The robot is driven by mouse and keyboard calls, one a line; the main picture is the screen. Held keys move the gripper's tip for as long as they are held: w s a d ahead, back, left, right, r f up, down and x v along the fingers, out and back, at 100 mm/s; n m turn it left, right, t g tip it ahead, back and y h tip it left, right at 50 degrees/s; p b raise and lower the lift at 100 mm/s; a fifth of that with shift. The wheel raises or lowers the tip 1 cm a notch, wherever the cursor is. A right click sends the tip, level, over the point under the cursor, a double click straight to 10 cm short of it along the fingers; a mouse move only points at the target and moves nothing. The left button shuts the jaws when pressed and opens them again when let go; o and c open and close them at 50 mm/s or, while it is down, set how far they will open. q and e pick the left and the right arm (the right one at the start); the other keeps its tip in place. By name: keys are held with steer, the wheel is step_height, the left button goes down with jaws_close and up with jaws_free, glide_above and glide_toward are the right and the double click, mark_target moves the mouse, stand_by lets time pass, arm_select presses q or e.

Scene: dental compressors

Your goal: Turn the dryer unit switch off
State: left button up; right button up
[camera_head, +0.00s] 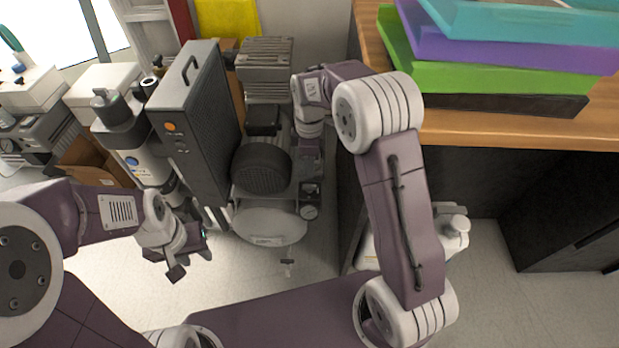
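The dryer unit (187,110) is a tall dark grey box with a top handle, standing upright left of the compressor. Its narrow front has a round orange control (169,127) and small dark details below it; which is the switch, and its position, is too small to tell. My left gripper (190,262) is low in front of the dryer unit, apart from its front panel, and looks open and empty. My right gripper (310,165) points down beside the compressor (262,165), right of the dryer unit; its fingers are too small and dark to read.
A grey cylinder (140,150) stands left of the dryer unit. Open floor (260,275) lies in front.

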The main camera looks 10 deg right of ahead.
mark_target(310, 186)
steer(key=shift+s+f, duration=0.1)
steer(key=shift+f, duration=0.15)
step_height(310, 186, down, 9)
steer(key=b, duration=0.6)
steer(key=shift+r, duration=0.25)
jaws_close()
